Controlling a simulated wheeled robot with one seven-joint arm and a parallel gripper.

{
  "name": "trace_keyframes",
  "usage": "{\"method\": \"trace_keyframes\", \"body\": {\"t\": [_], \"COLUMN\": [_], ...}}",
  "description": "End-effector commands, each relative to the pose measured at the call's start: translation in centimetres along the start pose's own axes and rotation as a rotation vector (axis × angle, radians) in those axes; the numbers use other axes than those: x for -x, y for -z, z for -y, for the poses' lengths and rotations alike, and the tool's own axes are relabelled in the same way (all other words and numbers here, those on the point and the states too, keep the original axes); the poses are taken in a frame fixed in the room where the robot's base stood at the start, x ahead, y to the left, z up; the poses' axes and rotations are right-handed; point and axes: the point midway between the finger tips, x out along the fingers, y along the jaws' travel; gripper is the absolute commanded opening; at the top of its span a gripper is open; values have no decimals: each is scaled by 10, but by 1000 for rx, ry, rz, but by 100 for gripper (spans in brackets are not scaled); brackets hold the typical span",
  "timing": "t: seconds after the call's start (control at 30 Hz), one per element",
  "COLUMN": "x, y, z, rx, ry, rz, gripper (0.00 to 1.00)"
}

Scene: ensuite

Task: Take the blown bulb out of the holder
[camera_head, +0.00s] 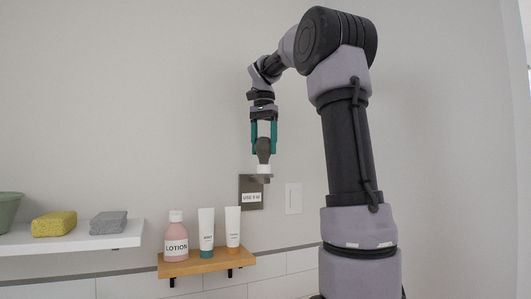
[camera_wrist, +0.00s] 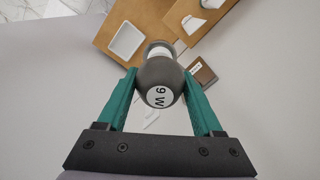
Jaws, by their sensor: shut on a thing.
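A dark grey bulb (camera_wrist: 160,74) with a white "9 W" label sits between the green fingers of my gripper (camera_wrist: 160,84) in the wrist view. The fingers are shut on its sides. In the head view the bulb (camera_head: 263,148) hangs neck down from my gripper (camera_head: 264,138). Just below it is the white holder (camera_head: 264,168), on a dark wall plate (camera_head: 250,194) with a small label. The bulb's lower end meets the white holder; I cannot tell how deep it sits, since the bulb hides the joint in the wrist view.
A wooden shelf (camera_head: 190,267) below holds a pink lotion bottle (camera_head: 176,240) and two white tubes (camera_head: 206,228). A white switch plate (camera_head: 293,198) is right of the holder. A white shelf (camera_head: 75,241) at left bears a yellow sponge (camera_head: 54,223) and a grey block (camera_head: 108,222).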

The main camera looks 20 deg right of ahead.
Motion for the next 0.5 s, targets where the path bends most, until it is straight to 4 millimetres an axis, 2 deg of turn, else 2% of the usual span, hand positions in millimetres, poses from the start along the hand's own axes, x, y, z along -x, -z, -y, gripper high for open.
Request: {"method": "trace_keyframes", "body": {"t": [0.1,0.37,0.5], "x": [-1,-2,-2], "y": [0,0,0], "z": [0,0,0], "rx": [75,88,213], "ry": [-2,-3,-3], "rz": [2,2,3], "gripper": [1,1,1]}}
